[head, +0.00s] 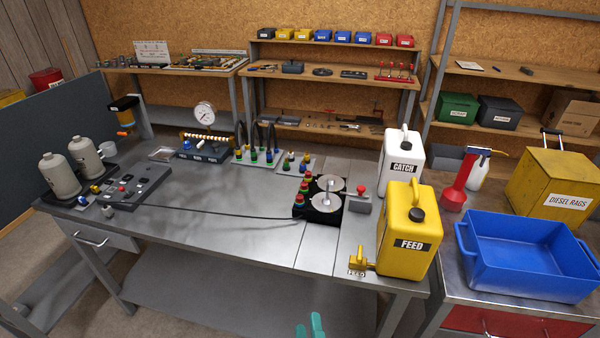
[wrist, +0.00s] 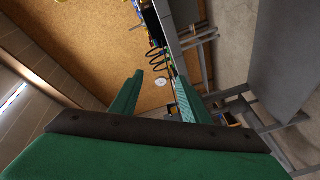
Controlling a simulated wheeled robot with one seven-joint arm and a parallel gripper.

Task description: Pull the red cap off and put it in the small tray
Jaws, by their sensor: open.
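Several small red pieces are on the steel workbench (head: 215,215). A red-topped fitting (head: 299,199) is at the left edge of a black block with two round silver discs. A red knob (head: 361,188) stands on a grey block right of it. I cannot tell which is the red cap. A small shallow tray (head: 161,154) lies at the back left of the bench. My gripper (head: 311,326) shows only as teal fingertips at the bottom edge, in front of the bench. In the wrist view my gripper (wrist: 155,88) is open and empty, its green fingers apart.
A yellow FEED jug (head: 405,235) and white CATCH jug (head: 400,165) stand on the bench's right side. A blue bin (head: 528,258) and yellow rag box (head: 555,185) are further right. Two grey bottles (head: 60,176) stand at far left. The bench's middle left is mostly clear.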

